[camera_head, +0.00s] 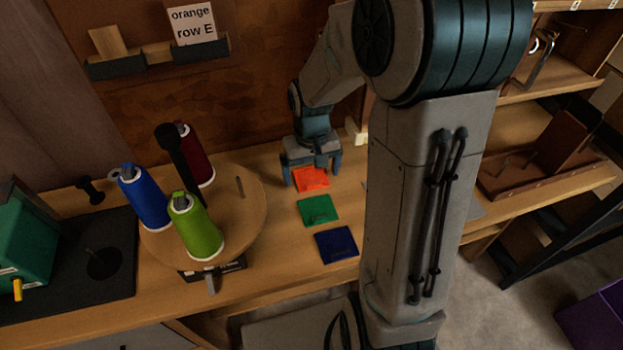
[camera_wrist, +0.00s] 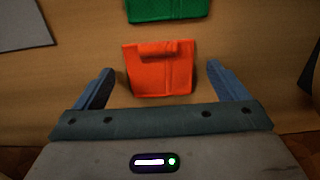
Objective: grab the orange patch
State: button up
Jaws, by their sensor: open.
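The orange patch (camera_head: 311,180) lies flat on the wooden bench, at the back of a short row of patches. In the wrist view the orange patch (camera_wrist: 160,72) lies between and slightly beyond my fingertips, with a raised strip along its far edge. My gripper (camera_head: 312,176) points down over the patch, its fingers apart on either side. In the wrist view my gripper (camera_wrist: 160,82) is open and empty, with a gap between each finger and the patch. I cannot tell its exact height above the bench.
A green patch (camera_head: 318,210) and a dark blue patch (camera_head: 337,245) lie in front of the orange one. A round wooden stand (camera_head: 248,205) with several thread cones is to the left. A card (camera_head: 192,24) reading "orange row E" is on the wall. A grey sheet (camera_wrist: 20,25) lies nearby.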

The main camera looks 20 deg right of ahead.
jog(key=c, duration=1)
jog(key=shift+c, duration=0.2)
